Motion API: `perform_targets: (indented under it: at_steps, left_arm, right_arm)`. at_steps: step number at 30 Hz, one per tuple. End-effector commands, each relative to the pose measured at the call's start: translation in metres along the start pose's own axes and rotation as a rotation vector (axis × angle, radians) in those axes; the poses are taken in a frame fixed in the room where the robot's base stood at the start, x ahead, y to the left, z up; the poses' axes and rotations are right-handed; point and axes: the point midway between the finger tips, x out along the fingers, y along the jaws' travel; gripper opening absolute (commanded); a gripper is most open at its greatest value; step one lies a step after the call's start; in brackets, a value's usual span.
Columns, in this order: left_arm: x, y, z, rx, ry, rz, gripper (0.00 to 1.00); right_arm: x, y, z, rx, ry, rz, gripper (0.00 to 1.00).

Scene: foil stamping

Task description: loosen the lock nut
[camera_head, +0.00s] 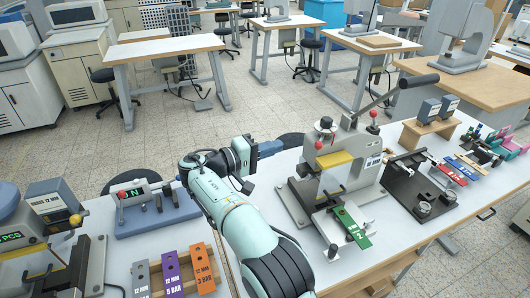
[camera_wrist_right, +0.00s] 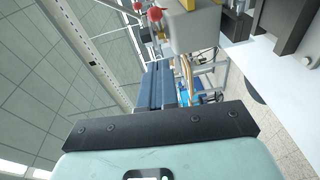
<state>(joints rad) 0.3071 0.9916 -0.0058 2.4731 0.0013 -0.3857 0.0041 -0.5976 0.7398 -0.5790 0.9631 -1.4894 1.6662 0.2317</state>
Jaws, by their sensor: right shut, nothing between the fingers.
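The stamping press (camera_head: 366,172) stands on the bench right of my right gripper (camera_head: 268,148), with a long lever, a red-balled knob on top and a yellow plate. The lock nut is too small to make out for sure; a small round fitting with a red ball (camera_head: 325,124) sits on top of the press head. My right gripper is shut and empty, its blue fingers to the left of the press and apart from it. In the right wrist view the shut fingers (camera_wrist_right: 165,86) point toward the grey press head (camera_wrist_right: 192,27). My left gripper is not in view.
A green strip (camera_head: 353,227) lies on the press bed. A black fixture (camera_head: 420,190) and coloured strips lie to the right. A blue-based device with a display (camera_head: 150,205) and a wooden block of coloured tags (camera_head: 173,277) are at the left. A stool (camera_head: 133,178) stands behind the bench.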

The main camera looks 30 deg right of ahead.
Motion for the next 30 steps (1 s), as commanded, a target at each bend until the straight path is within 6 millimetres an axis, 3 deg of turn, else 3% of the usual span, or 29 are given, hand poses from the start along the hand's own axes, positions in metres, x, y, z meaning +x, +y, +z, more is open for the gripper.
perform_targets:
  at_steps: [6, 12, 30]
  left_arm:
    - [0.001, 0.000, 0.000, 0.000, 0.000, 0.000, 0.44]
    - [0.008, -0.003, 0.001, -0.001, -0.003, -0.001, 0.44]
    - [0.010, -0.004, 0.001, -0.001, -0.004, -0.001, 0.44]
  right_arm:
    - [0.050, 0.000, 0.001, -0.001, -0.003, 0.000, 0.00]
    - [0.068, -0.001, 0.019, 0.000, 0.000, -0.002, 0.00]
    - [0.078, 0.000, 0.029, 0.000, 0.001, 0.000, 0.00]
